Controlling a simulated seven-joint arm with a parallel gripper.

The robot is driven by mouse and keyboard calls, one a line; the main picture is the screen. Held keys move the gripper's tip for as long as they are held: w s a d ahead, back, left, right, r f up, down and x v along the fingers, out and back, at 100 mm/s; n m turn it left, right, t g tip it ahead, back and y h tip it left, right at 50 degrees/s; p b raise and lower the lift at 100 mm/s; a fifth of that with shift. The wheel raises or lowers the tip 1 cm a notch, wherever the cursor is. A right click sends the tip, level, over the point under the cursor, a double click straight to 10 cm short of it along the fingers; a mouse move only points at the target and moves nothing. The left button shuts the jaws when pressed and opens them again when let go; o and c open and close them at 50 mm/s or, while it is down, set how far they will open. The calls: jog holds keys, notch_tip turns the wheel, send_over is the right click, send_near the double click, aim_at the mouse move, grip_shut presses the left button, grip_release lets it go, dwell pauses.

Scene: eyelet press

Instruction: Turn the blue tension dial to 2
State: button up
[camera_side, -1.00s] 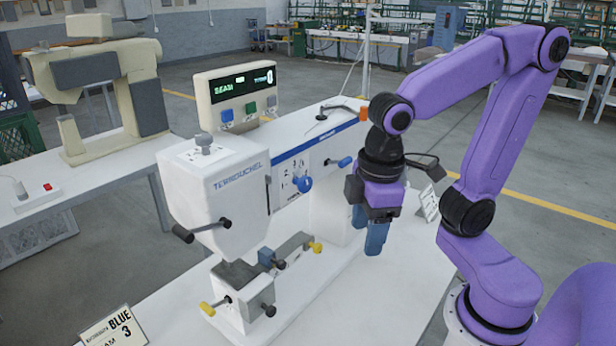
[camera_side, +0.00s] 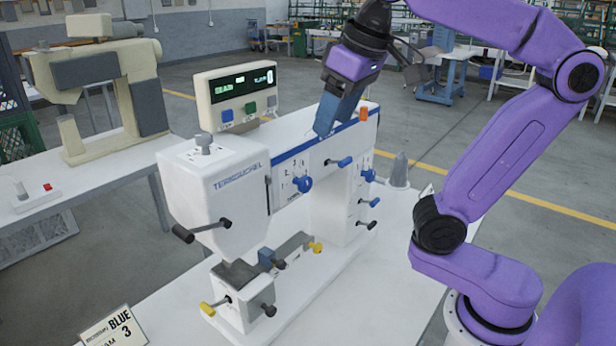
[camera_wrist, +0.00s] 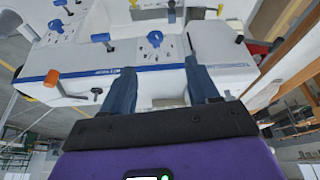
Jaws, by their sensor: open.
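The blue tension dial (camera_side: 302,184) sits on the white front of the press, beside small printed numbers. The wrist view also shows the dial (camera_wrist: 155,39), upside down, beyond my fingers. The exact number it points at is too small to tell. My gripper (camera_side: 324,128) is above and to the right of the dial in the side view, near the blue stripe at the machine's top edge. It is open and empty, its two blue-grey fingers apart in the wrist view (camera_wrist: 160,68), and it appears clear of the dial.
A blue-tipped lever (camera_side: 340,162) sticks out right of the dial, with more knobs (camera_side: 369,202) on the right column. An orange knob (camera_side: 363,114) stands on top. A display box (camera_side: 238,92) is behind. A card (camera_side: 113,329) reading "BLUE 3" stands front left.

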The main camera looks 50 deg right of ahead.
aim_at(307, 179)
jog(key=shift+m, duration=0.6)
jog(key=x, duration=1)
jog(key=d+x, duration=0.1)
jog(key=x, duration=0.4)
jog(key=shift+w, duration=0.35)
jog(key=shift+a, duration=0.1)
jog(key=c, duration=1)
